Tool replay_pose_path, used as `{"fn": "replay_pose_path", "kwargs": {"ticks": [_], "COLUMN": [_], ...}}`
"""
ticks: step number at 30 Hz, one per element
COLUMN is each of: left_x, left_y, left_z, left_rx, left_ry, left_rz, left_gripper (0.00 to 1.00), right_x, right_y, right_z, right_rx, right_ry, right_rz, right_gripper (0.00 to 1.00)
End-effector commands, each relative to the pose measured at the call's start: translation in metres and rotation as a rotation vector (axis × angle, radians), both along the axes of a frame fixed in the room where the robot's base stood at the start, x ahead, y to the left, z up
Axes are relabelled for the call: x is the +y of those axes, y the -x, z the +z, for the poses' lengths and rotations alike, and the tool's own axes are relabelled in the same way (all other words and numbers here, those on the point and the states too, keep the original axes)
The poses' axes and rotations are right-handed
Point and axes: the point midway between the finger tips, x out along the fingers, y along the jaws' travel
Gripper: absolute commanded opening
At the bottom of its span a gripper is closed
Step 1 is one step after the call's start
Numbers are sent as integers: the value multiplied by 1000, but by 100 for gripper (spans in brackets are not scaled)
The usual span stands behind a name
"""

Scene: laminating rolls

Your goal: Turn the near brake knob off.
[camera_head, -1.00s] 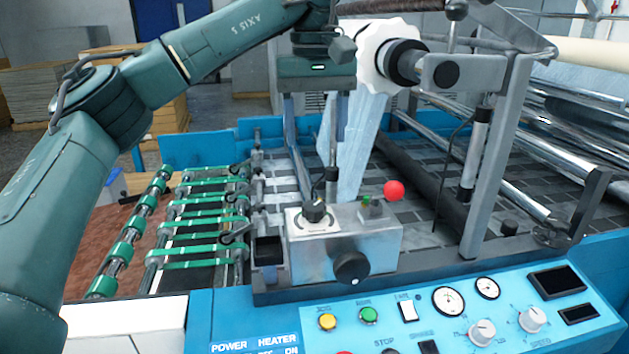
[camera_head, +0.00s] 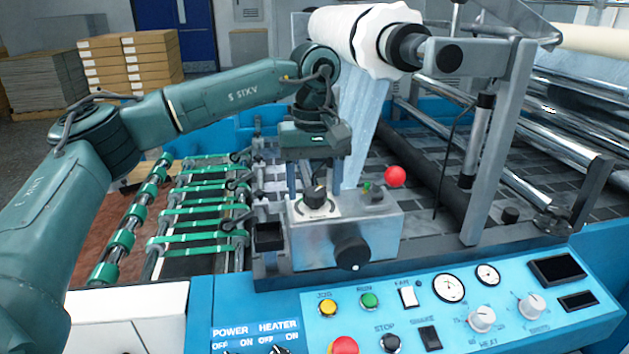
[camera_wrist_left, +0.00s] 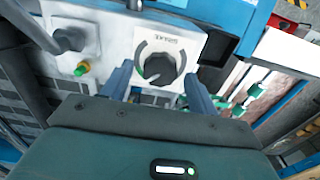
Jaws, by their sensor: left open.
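A black brake knob (camera_head: 315,196) stands on a white dial plate on top of the silver box (camera_head: 310,240). My left gripper (camera_head: 316,184) is open, pointing down right over this knob, one finger on each side. In the left wrist view the knob (camera_wrist_left: 160,68) lies between and just beyond the fingertips of the left gripper (camera_wrist_left: 158,82), with a gap at each side. Its dial has a dark arc, a green part at the lower left and a small printed label. A pale pointer mark shows near the knob's lower edge. My right gripper is out of view.
A black knob (camera_head: 352,253) is on the box's front. A blue control panel (camera_head: 460,325) lies in front, a white roll (camera_head: 362,38) behind, and a grey upright (camera_head: 497,150) at right.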

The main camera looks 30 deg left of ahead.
Motion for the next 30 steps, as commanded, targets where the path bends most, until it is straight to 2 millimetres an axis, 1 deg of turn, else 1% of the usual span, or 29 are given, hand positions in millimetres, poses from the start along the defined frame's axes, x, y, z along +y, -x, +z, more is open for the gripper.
{"fn": "replay_pose_path", "kwargs": {"ticks": [8,24,30], "left_x": [0,0,0], "left_y": [0,0,0], "left_z": [-2,-1,-1], "left_rx": [0,1,1], "left_ry": [0,1,1], "left_rz": [0,0,11], "left_gripper": [60,15,15], "right_x": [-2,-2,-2], "right_y": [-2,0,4], "right_z": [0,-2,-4], "right_rx": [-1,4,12], "right_ry": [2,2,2], "right_rz": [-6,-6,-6], "right_gripper": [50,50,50]}}
